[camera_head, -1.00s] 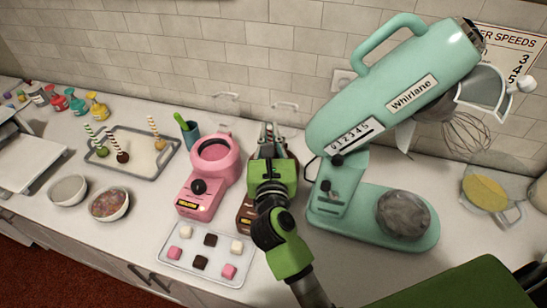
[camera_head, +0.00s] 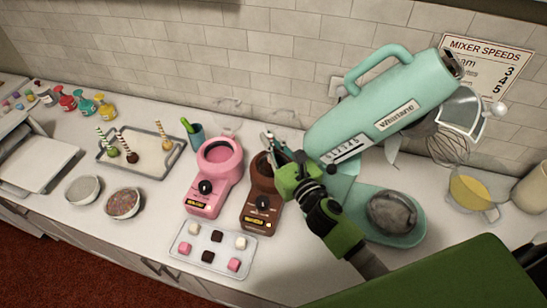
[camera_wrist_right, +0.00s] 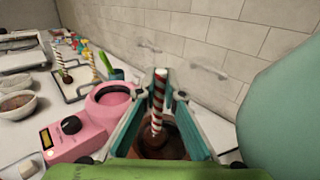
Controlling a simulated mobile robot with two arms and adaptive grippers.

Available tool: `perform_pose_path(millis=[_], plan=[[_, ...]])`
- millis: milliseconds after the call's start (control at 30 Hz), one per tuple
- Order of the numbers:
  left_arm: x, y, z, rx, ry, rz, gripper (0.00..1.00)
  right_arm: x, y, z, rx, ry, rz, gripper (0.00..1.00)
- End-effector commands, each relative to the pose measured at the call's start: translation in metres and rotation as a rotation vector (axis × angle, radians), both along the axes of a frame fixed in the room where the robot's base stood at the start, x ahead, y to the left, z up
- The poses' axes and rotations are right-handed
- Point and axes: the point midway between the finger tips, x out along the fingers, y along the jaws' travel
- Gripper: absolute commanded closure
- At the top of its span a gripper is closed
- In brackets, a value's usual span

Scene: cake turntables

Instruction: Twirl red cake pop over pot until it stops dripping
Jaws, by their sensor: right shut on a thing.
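My right gripper (camera_head: 270,143) is above the back part of the brown melting pot (camera_head: 262,205). In the right wrist view, it is shut on the red-and-white striped stick of the red cake pop (camera_wrist_right: 158,98). The stick stands nearly upright between the jaws. Its lower end is over the dark brown bowl of the pot (camera_wrist_right: 165,147); the cake ball is hard to make out, and I cannot tell whether it drips. A pink melting pot (camera_head: 203,198) stands just left of the brown one. My left gripper is not in view.
A mint stand mixer (camera_head: 375,122) stands close on the right. A tray with other cake pops (camera_head: 110,168), a green-and-blue cup (camera_head: 194,133) and two bowls are to the left. A tray of small cubes (camera_head: 195,255) lies in front of the pots.

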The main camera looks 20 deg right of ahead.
Motion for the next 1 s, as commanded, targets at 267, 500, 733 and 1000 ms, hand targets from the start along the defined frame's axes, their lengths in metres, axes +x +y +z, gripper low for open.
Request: perform_pose_path(millis=[267, 500, 733, 1000], plan=[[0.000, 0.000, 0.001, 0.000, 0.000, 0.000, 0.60, 0.001, -0.001, 0.007, -0.003, -0.005, -0.003, 1.00], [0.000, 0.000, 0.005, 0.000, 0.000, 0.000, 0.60, 0.001, -0.001, 0.027, -0.006, -0.006, -0.003, 1.00], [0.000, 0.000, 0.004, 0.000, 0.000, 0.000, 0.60, 0.002, -0.002, 0.045, -0.005, -0.008, -0.005, 1.00], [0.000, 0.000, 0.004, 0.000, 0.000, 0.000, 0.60, 0.001, -0.002, 0.053, -0.004, -0.005, -0.006, 1.00]])
